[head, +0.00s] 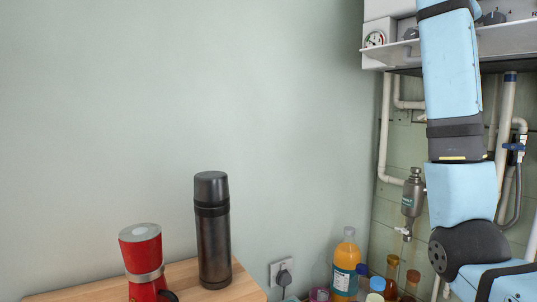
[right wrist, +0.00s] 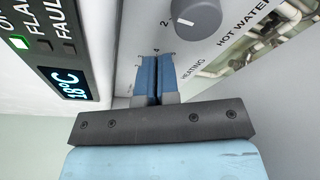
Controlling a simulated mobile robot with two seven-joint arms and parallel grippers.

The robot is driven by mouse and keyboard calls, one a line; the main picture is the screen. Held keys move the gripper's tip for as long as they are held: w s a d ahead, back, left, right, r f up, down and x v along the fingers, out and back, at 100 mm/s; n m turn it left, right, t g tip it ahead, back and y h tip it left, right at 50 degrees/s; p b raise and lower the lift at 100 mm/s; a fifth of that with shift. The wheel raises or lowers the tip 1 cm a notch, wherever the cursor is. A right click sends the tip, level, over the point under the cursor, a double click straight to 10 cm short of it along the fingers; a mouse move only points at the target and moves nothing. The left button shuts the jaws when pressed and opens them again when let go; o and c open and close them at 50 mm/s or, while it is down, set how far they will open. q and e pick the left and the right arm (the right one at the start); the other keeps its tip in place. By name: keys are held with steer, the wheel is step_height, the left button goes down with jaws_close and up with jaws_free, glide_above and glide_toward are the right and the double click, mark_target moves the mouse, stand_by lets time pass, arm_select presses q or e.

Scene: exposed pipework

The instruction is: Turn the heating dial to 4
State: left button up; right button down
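My right arm (head: 457,75) reaches up to a white heating unit at the top right of the head view; its gripper is out of that view. In the right wrist view my right gripper (right wrist: 157,62) has its two blue fingers close together, with only a thin slit between them. The fingertips are at the control panel by the HEATING label (right wrist: 193,70) and a printed 4. I cannot see the heating dial; the fingers cover that spot. A grey dial (right wrist: 197,18) with a white mark shows beside them, near HOT WATER. My left gripper is not in view.
A lit display (right wrist: 68,84) reads 18°C at the left of the panel. The head view shows a gauge (head: 375,39), pipes (head: 385,130), a black flask (head: 212,230), a red moka pot (head: 143,262) and bottles (head: 345,265) below. The wall at left is clear.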

steer(key=shift+s+d+f, duration=0.1)
steer(key=shift+d, duration=0.1)
steer(key=shift+s+a+f+b, duration=0.1)
steer(key=shift+s+a+b, duration=0.2)
steer(key=shift+s+a, duration=0.3)
steer(key=a, duration=0.1)
steer(key=s+a, duration=0.2)
steer(key=shift+a, duration=0.3)
steer(key=shift+d, duration=0.1)
